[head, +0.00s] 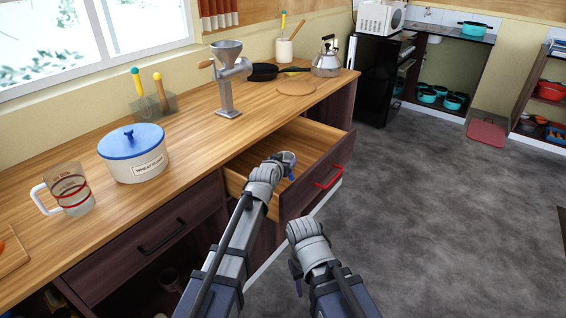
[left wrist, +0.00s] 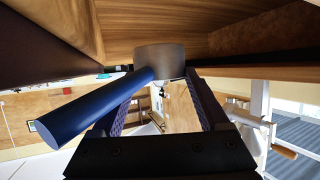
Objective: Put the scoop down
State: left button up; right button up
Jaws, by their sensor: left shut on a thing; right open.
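My left gripper (head: 284,162) is over the open drawer (head: 308,138), near its front left part. It is shut on the scoop, which has a blue cylindrical handle (left wrist: 95,105) and a grey round cup (left wrist: 160,62). In the left wrist view (left wrist: 172,84) the cup sits between the fingertips and the handle sticks out to the left. In the head view my gripper hides most of the scoop. I cannot tell whether the scoop touches the drawer. My right gripper (head: 302,236) is open, lower down in front of the drawer; its fingertips are largely hidden.
The drawer front has a red handle (head: 328,178). The wooden counter (head: 190,185) holds a blue-lidded flour pot (head: 133,158), a measuring cup (head: 70,190), a grinder (head: 228,80), a black pan (head: 262,72) and a kettle (head: 327,60). Open floor (head: 430,210) lies to the right.

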pick_arm(q)
jog(key=shift+f+b, duration=0.45)
jog(key=shift+f, duration=0.1)
jog(key=o, duration=1.3)
jog(key=shift+r, duration=0.1)
jog(key=shift+r+p, duration=0.75)
jog(key=shift+p, duration=0.15)
jog(key=p+v, duration=0.2)
jog(key=v, duration=0.4)
jog(key=p+v, duration=0.2)
jog(key=v, duration=0.4)
jog(key=shift+f, duration=0.25)
